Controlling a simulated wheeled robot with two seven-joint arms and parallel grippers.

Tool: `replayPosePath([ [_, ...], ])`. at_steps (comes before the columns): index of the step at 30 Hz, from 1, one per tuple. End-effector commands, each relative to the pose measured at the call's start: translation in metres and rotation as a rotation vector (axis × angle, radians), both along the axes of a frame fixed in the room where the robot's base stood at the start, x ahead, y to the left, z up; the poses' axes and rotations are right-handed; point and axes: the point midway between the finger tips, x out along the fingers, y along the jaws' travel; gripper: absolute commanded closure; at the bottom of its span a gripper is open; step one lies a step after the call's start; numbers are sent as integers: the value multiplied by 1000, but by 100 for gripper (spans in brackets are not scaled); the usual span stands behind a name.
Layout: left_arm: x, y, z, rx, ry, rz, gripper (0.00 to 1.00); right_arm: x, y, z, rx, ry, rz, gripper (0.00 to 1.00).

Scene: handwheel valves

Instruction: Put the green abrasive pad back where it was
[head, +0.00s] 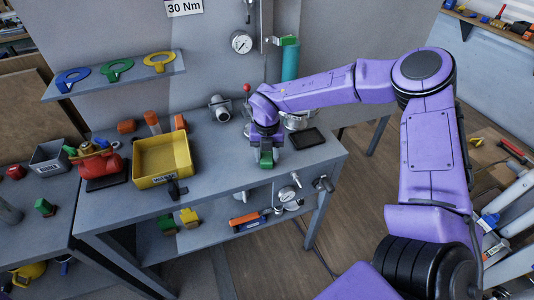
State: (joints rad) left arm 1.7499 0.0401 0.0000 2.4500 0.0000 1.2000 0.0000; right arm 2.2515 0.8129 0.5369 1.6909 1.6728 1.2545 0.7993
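My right gripper (266,152) points down over the front right part of the grey workbench (225,160). A small green block, which looks like the green abrasive pad (267,158), shows between its fingertips. The fingers appear closed on it, though they hide part of it. The pad is at or just above the bench top; I cannot tell if it touches. A black flat tray (306,138) lies just right of the gripper. My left gripper is not in view.
A yellow bin (163,158) stands left of the gripper, with a dark valve handle (177,188) at the bench's front edge. A grey valve fitting (220,108) and orange blocks (126,126) stand behind. Another green block (45,207) is on the left table. Bench between bin and gripper is clear.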

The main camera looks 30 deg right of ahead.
Motion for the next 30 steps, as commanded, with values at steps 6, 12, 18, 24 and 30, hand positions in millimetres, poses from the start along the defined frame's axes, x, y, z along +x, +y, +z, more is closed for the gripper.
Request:
replayPosePath([
  [6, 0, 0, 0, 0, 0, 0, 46, 0, 0, 1, 0, 0, 0, 33],
  [12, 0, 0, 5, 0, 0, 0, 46, 0, 0, 8, 0, -1, 0, 33],
  [18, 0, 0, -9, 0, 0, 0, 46, 1, 0, 46, 0, -7, -1, 33],
  [24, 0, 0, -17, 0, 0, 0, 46, 1, 0, 96, -2, -6, -1, 33],
  [30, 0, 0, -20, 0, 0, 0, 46, 0, 0, 122, -3, -2, -1, 33],
])
